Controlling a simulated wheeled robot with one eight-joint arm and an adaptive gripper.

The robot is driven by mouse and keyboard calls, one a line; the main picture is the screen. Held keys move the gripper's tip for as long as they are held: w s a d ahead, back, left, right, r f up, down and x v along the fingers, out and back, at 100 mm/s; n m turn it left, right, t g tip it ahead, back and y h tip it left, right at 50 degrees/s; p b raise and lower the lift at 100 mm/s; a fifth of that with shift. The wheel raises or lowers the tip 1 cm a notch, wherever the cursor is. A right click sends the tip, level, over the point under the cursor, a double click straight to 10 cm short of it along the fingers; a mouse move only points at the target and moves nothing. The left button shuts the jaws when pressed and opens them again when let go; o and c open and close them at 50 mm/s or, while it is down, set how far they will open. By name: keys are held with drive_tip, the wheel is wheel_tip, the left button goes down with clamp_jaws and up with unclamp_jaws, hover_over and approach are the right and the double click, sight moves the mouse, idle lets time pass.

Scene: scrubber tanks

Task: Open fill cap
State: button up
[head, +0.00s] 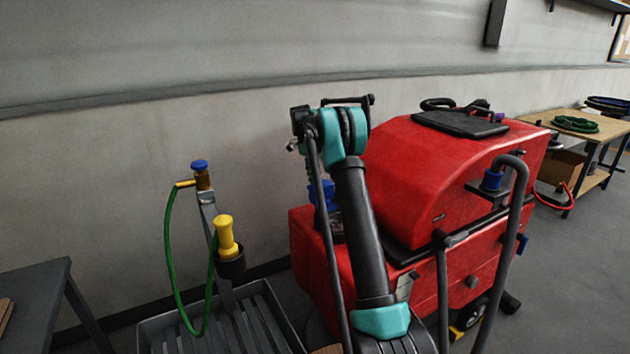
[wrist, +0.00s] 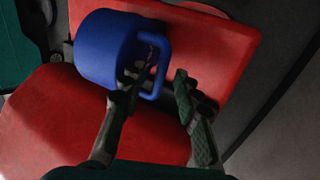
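The blue fill cap (wrist: 103,47) sits on the red scrubber's body in the wrist view, with a loop handle on its right side. In the head view a blue part (head: 322,196), which looks like this cap, shows partly behind my arm. My gripper (wrist: 157,84) is open. Its left finger overlaps the handle in the picture, and its right finger is to the right of the handle. The handle's outer bar appears between the fingertips; I cannot tell whether either finger touches it. In the head view my gripper is largely hidden behind my arm.
The red scrubber (head: 420,165) stands against the wall, with another blue part (head: 492,180) near its bent black handle. A wooden table (head: 545,118) stands at far right.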

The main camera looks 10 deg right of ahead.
drive_tip(key=v, duration=1.2)
idle(0.3)
